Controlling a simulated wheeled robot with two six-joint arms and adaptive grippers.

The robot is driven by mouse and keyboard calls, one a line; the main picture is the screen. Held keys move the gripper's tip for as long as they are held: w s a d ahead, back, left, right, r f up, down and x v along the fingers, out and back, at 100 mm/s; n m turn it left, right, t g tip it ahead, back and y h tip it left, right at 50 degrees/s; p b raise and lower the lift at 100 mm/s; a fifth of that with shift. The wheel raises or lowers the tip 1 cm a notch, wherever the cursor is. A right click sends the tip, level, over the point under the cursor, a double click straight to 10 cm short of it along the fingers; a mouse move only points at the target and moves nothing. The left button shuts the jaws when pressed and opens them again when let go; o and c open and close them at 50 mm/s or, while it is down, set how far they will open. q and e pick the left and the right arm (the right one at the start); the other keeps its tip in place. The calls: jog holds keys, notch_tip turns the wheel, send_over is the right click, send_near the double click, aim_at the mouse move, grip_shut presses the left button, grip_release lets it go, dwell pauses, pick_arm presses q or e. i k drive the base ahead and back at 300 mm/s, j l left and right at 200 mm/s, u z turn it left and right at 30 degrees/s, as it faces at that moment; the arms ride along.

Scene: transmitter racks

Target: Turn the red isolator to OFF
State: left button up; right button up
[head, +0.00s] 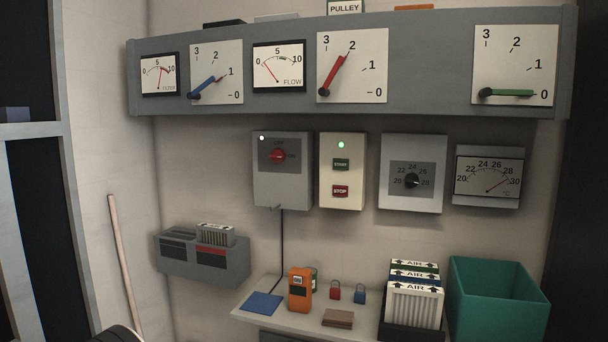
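The red isolator (278,155) is a small red rotary knob on a dark plate on the front of a grey wall box (268,190). "OFF" is printed above the knob and a small mark, apparently "ON", to its right. The knob's handle looks roughly level, towards the right mark, but it is too small to be sure. A small whitish lamp shows at the box's upper left. Neither of my grippers is in view.
Beside the box are a start/stop box (342,197) with a green lamp and a temperature dial (411,181). A grey lever panel (270,107) overhangs them. Below, a shelf (268,317) holds an orange meter (300,290), padlocks and filters. A teal bin (497,305) stands right.

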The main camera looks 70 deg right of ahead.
aim_at(279, 155)
jog(key=z, duration=2.05)
